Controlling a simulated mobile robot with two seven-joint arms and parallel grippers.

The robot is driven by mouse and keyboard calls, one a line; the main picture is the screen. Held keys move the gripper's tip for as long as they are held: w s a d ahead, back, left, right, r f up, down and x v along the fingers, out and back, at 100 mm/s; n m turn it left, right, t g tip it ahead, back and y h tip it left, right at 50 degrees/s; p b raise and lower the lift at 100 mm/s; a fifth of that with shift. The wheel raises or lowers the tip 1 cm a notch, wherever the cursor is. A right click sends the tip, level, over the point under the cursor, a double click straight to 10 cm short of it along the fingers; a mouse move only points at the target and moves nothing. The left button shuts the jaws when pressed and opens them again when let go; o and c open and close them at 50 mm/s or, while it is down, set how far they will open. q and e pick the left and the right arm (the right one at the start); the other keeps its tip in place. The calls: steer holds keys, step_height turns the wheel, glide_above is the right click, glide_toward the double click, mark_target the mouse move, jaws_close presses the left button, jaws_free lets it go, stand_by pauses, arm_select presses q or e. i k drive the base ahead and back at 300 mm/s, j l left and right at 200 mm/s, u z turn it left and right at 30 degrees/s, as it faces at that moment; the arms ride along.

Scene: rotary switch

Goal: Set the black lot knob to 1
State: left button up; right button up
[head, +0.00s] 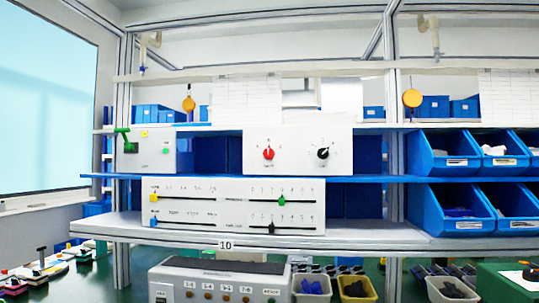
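A black rotary knob (323,153) sits on the right half of a white panel (296,140) on the upper blue shelf. Its pointer seems to aim up and to the right. The marks around it are too small to read. A red rotary knob (268,153) sits on the left half of the same panel. Neither of my grippers is in the head view, and nothing touches the knobs.
A slider panel (233,206) stands on the shelf below, with coloured sliders. A box with a green lever (123,133) stands to the left. Blue bins (440,153) fill the right shelves. The space before the knob panel looks clear.

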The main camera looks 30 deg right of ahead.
mark_target(322, 153)
steer(key=k+z, duration=0.1)
steer(key=z, duration=1.05)
